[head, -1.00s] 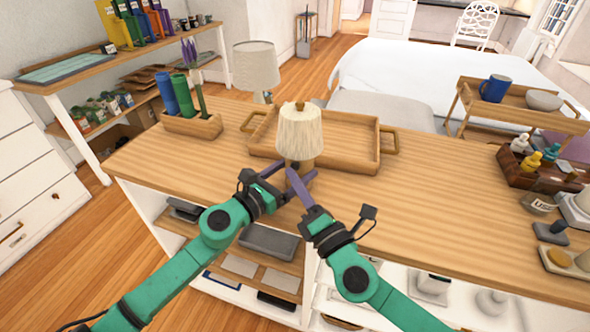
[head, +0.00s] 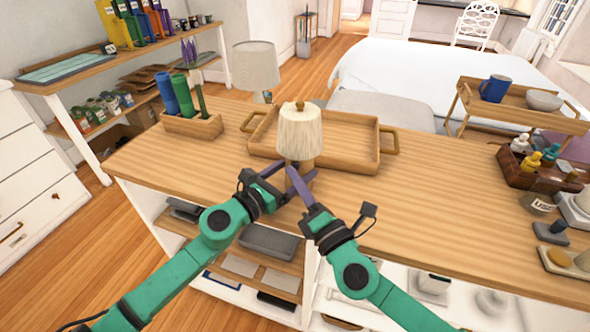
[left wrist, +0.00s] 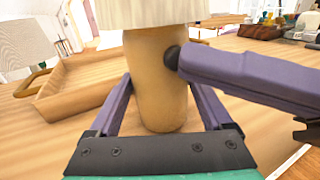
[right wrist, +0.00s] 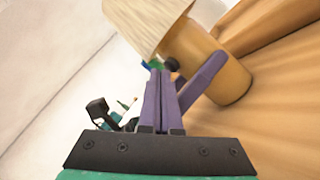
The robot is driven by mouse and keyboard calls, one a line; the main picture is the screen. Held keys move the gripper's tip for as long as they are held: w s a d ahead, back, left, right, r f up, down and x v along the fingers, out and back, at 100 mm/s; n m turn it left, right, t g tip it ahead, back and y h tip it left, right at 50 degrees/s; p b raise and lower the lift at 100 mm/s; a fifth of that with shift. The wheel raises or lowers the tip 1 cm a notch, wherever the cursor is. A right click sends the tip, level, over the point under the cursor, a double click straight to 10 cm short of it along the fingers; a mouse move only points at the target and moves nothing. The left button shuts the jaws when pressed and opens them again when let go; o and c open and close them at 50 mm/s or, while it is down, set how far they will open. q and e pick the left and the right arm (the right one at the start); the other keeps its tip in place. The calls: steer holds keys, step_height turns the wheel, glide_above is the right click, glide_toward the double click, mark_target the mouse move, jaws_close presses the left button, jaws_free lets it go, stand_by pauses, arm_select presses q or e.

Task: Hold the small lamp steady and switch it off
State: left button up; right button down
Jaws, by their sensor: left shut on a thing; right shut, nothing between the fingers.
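The small lamp (head: 299,136) stands upright on the wooden counter, with a cream shade and a tan cylindrical base (left wrist: 156,85). My left gripper (head: 283,184) is shut on the lamp base, one finger on each side of it in the left wrist view. A dark round knob (left wrist: 172,58) sticks out from the base just under the shade. My right gripper (right wrist: 160,75) is shut and empty, and its fingertips are at the knob in the left wrist view. Whether they press on it is hard to tell. No glow shows on the shade.
A wooden tray (head: 388,150) lies right behind the lamp. A planter box (head: 192,125) with blue and green rolls stands to the left, and a larger lamp (head: 256,66) stands behind.

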steer(key=shift+w, duration=0.2)
steer(key=shift+w+d, duration=0.1)
steer(key=shift+w, duration=0.05)
stand_by(0.3)
steer(key=shift+s, duration=0.6)
steer(key=shift+s+a, duration=0.1)
steer(key=shift+a, duration=0.1)
steer(key=s, duration=0.2)
steer(key=s+a, duration=0.1)
steer(key=s, duration=0.2)
steer(key=shift+s+a, duration=0.2)
steer(key=shift+s, duration=0.15)
